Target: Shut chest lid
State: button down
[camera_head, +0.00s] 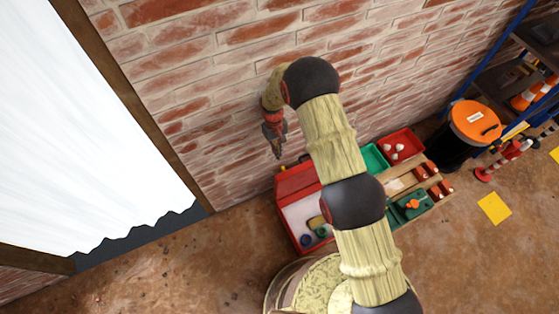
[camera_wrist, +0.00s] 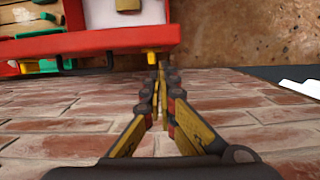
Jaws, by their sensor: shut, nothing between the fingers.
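The red chest (camera_head: 292,227) stands open on the floor by the brick wall. Its pale inside shows, with a few small items in it. The red lid (camera_head: 297,179) is raised at the wall side; its red edge with yellow fittings crosses the wrist view (camera_wrist: 110,40). My gripper (camera_head: 276,153) is shut and empty, pointing down close to the wall, above and behind the lid's left part. In the wrist view its fingertips (camera_wrist: 158,70) are beside the lid's edge, near a yellow fitting. I cannot tell whether they touch it.
Right of the chest are a green bin (camera_head: 374,160), a red bin (camera_head: 402,143) with white items, and a wooden crate (camera_head: 432,196). An orange-lidded drum (camera_head: 476,120) and shelving stand further right. The brick wall (camera_head: 200,70) is close behind my gripper. Floor at left is clear.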

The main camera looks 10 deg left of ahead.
notch_tip(320, 180, down, 10)
jog(key=s+b, duration=0.1)
jog(key=b, duration=0.2)
jog(key=shift+d, duration=0.4)
jog(key=shift+s, duration=0.1)
